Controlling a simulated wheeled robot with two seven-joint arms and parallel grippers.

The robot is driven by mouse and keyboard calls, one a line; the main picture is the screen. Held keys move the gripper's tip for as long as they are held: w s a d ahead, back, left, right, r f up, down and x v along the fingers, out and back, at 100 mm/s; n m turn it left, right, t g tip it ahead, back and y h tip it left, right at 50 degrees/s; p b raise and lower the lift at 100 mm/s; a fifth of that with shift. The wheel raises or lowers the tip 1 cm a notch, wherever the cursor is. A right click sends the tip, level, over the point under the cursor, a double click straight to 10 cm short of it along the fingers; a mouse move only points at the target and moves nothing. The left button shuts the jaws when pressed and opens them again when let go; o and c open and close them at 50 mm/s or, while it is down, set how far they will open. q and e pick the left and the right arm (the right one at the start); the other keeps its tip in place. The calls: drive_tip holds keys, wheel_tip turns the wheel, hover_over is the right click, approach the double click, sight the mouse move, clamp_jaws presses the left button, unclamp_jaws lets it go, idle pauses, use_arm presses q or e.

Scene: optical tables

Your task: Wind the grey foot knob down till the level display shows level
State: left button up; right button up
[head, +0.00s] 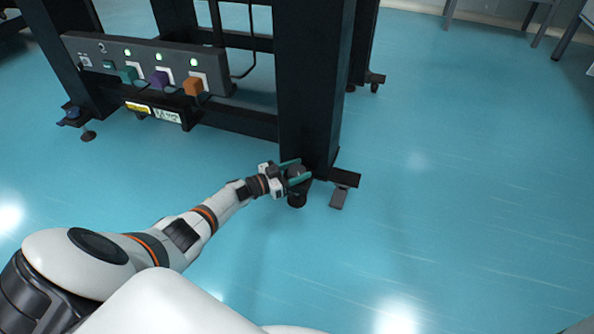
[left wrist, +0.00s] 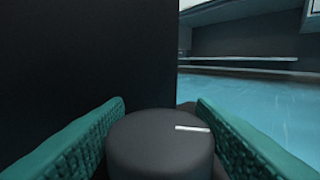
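The foot knob (head: 297,172) is a dark round knob above the foot at the base of the near table leg. In the left wrist view the knob (left wrist: 160,143) is a wide grey cylinder with a white mark right of centre on top. My left gripper (head: 296,175) has its teal fingers on either side of the knob; it also shows in the left wrist view (left wrist: 161,108). Whether both fingers press on the knob cannot be told. A small pale display (head: 167,116) sits on the lower beam, its reading too small to make out. My right gripper is out of view.
A control panel (head: 150,62) with green lights and coloured blocks is fixed between the dark legs. A yellow label (head: 138,107) is beside the display. The near leg (head: 312,90) rises close behind my gripper. Blue floor (head: 450,200) is clear to the right.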

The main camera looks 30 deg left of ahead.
use_arm(q)
drive_tip(key=o, duration=0.4)
drive_tip(key=shift+r, duration=0.1)
